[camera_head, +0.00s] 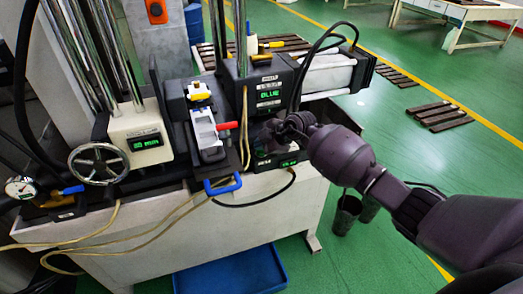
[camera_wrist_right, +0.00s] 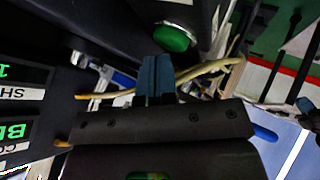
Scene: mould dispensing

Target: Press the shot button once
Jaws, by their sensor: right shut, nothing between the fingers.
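A round green button (camera_wrist_right: 175,38) sits on a dark housing in the right wrist view; I cannot read a label on it. My right gripper (camera_wrist_right: 157,70) is shut and empty, its blue-grey fingertips just below the button in that picture. I cannot tell whether they touch it. In the head view my right gripper (camera_head: 283,132) is at the front of the black dispensing unit (camera_head: 272,72), whose display shows green text reading BLUE. The button is hidden there behind the gripper and wrist. My left gripper is not in view.
Left of the gripper are a mould holder with a red handle (camera_head: 227,125) and a blue handle (camera_head: 222,186). A handwheel (camera_head: 99,163) and gauge (camera_head: 20,187) stand farther left. Hoses and cables run along the bench front. A blue tray (camera_head: 232,273) lies on the floor.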

